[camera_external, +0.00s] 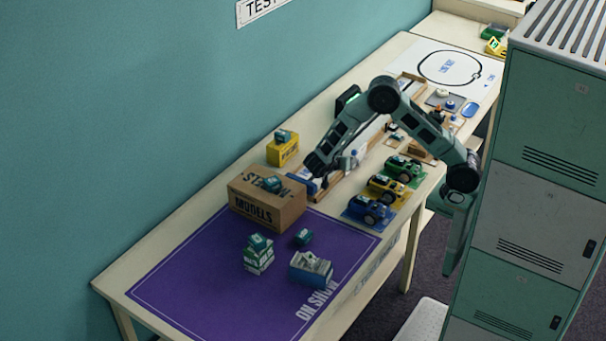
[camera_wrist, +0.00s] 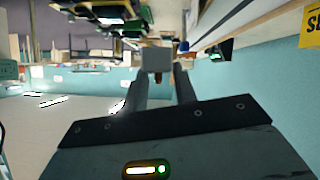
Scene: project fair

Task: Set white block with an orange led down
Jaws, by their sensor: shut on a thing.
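In the wrist view my gripper (camera_wrist: 159,84) is shut on a small white block (camera_wrist: 157,58), held between the fingertips. A small orange-brown spot on the block, between the fingers, looks like its LED. In the external view my gripper (camera_external: 347,162) is over the long table (camera_external: 205,203), just right of the cardboard box and left of the toy cars. The block is too small there to tell apart for sure, and whether it touches anything below cannot be told.
A cardboard "MODELS" box (camera_external: 266,203) stands left of my gripper, with a yellow box (camera_external: 282,150) behind it. Several toy cars (camera_external: 386,187) line the front edge. The purple mat (camera_external: 190,275) has bare room at left. Lockers (camera_external: 545,190) stand at right.

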